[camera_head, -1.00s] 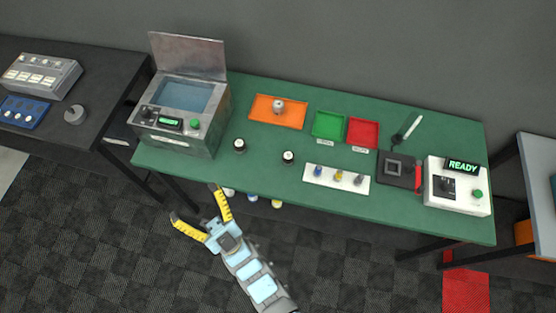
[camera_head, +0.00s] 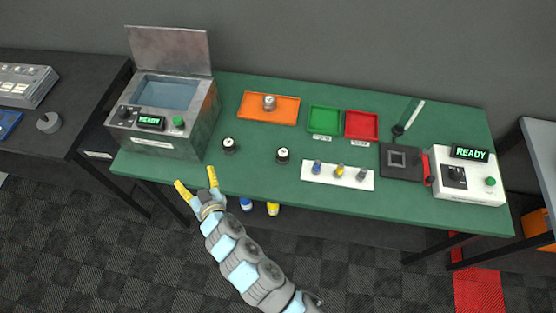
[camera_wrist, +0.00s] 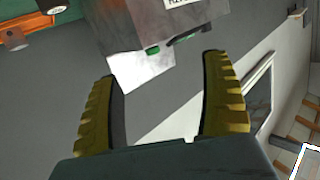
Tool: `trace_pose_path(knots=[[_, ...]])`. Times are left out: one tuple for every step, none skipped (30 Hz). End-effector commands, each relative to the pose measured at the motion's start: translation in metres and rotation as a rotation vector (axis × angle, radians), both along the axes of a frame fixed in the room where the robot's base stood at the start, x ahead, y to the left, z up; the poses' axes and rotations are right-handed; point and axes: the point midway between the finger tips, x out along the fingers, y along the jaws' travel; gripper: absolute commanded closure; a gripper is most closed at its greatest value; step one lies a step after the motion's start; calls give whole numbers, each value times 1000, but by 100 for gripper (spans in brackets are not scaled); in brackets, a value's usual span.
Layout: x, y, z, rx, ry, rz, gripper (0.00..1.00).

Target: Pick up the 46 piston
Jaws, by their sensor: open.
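Three small pistons stand on the green bench: one grey piston (camera_head: 269,102) on the orange tray (camera_head: 284,120), and two dark ones with white tops, a left one (camera_head: 229,145) and a right one (camera_head: 283,155). Their numbers are too small to read in the head view, so I cannot tell which is the 46. My gripper (camera_head: 196,181) is open and empty, at the bench's front edge, in front and to the left of the dark pistons. In the wrist view its yellow fingers (camera_wrist: 160,75) stand wide apart. A piston top (camera_wrist: 57,9) shows at the upper left there.
A metal tank with an open lid (camera_head: 160,145) stands at the bench's left; its READY display is lit. Green (camera_head: 324,120) and red (camera_head: 361,125) trays, a white strip with small parts (camera_head: 330,181) and a white READY box (camera_head: 468,180) lie to the right.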

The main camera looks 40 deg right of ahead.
Motion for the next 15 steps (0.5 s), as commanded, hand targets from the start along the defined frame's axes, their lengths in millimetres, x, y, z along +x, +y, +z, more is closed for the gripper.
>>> trace_pose_path(knots=[[-1,-13,-14,2,35,-49,20],[-3,-21,-20,6,62,-84,20],[-6,-32,-27,10,89,-128,20],[-9,-40,-31,15,108,-162,20],[-12,-49,-35,19,128,-200,20],[-16,-60,-40,27,151,-248,20],[-20,-68,-44,32,168,-286,20],[-25,-77,-48,35,186,-327,20],[-31,-88,-53,42,204,-379,20],[-37,-96,-56,49,219,-421,20],[-42,-104,-59,55,232,-462,20],[-50,-113,-61,65,245,-514,20],[-56,-121,-63,70,254,-556,20],[-62,-127,-64,77,260,-593,20],[-70,-134,-66,86,270,-643,20]])
